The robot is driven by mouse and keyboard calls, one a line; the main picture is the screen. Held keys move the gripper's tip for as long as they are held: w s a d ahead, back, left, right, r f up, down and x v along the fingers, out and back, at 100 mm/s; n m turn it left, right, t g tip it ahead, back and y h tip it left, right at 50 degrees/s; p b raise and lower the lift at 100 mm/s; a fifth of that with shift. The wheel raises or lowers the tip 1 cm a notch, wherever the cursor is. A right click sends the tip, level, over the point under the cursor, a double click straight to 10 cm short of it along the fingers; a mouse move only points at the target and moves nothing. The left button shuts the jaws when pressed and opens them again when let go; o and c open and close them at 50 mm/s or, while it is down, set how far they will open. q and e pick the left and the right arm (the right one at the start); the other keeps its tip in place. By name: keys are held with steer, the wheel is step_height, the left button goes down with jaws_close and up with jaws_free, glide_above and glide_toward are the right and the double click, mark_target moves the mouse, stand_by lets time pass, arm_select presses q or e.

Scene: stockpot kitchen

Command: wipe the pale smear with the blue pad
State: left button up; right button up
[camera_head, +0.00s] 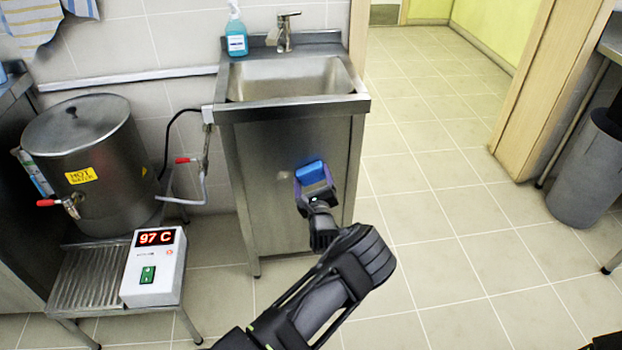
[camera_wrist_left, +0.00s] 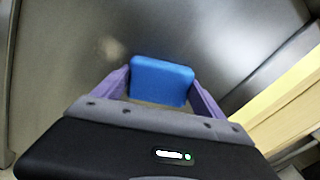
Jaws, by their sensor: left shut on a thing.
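My left gripper (camera_head: 314,186) is shut on the blue pad (camera_head: 311,173) in front of the steel front panel of the sink cabinet. In the left wrist view the pad (camera_wrist_left: 162,80) sits between the two purple fingers. The pale smear (camera_wrist_left: 112,48) is a faint light patch on the panel, above and left of the pad in that view. In the head view the smear (camera_head: 284,176) shows just left of the pad. I cannot tell whether the pad touches the panel. My right gripper is not in view.
The sink (camera_head: 290,78) with a soap bottle (camera_head: 236,36) tops the cabinet. At the left stand a hot water boiler (camera_head: 90,140) and a control box (camera_head: 153,268) reading 97 C. A grey bin (camera_head: 586,170) is at the right. The tiled floor (camera_head: 450,220) between is clear.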

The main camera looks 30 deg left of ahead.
mark_target(299, 177)
arm_select(q)
steer(key=shift+a+r, duration=0.1)
steer(key=shift+a, duration=0.1)
steer(key=shift+s+a+r+p, duration=0.1)
steer(key=shift+s+a+p, duration=0.25)
steer(key=shift+a+p, duration=0.15)
steer(key=shift+s+a+p, duration=0.5)
steer(key=shift+s+a, duration=0.05)
steer(key=shift+a, duration=0.05)
steer(key=shift+s+a+f, duration=0.2)
steer(key=shift+a, duration=0.05)
steer(key=shift+s+a+r+p, duration=0.1)
steer(key=shift+s+a+p, duration=0.75)
steer(key=shift+a+p, duration=0.1)
steer(key=shift+s+a, duration=0.25)
steer(key=shift+a, duration=0.05)
